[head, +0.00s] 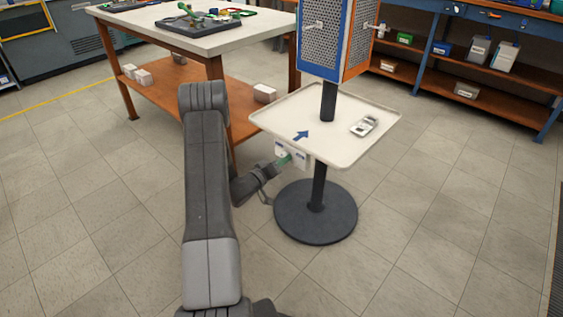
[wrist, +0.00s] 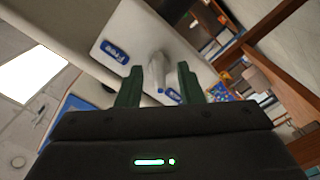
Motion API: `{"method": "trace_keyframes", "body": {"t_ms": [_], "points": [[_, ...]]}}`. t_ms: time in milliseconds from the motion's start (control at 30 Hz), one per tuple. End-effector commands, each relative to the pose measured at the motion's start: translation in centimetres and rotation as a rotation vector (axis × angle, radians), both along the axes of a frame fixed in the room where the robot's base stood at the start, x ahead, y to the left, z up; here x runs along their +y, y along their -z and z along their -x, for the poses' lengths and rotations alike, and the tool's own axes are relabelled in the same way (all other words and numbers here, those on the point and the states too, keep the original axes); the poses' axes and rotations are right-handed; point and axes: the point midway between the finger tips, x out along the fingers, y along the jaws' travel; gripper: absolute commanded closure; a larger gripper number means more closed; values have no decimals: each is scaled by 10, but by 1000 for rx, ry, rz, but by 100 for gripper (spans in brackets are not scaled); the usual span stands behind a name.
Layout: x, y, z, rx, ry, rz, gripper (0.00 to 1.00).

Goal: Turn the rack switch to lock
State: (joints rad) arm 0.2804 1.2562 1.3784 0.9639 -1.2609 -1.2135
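The rack switch is a pale lever handle (wrist: 157,70) on a white plate, which hangs under the tray's edge in the head view (head: 299,156). A blue label reading "Free" (wrist: 115,52) is on the plate, left of the handle in the wrist view. A second blue label (wrist: 172,95) is partly hidden behind the handle and fingers. My gripper (wrist: 159,72) has its two green fingers apart, one on each side of the handle in this view. I cannot tell whether they touch it or how deep it lies between them. In the head view my gripper (head: 284,160) is at the plate.
The white tray (head: 270,117) sits on a dark post with a round base (head: 316,225). It carries a small grey device (head: 364,126) and a blue arrow. A perforated panel rises above it. A workbench (head: 240,42) stands behind my arm. Floor at right is clear.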

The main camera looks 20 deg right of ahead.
Motion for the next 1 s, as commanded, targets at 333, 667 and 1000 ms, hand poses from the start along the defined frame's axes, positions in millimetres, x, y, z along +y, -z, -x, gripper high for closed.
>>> {"method": "trace_keyframes", "body": {"t_ms": [333,667,1000], "points": [[8,-2,2,-1,-3,1,66],[72,-3,28,1,-5,0,66],[122,-1,50,1,-3,0,66]]}}
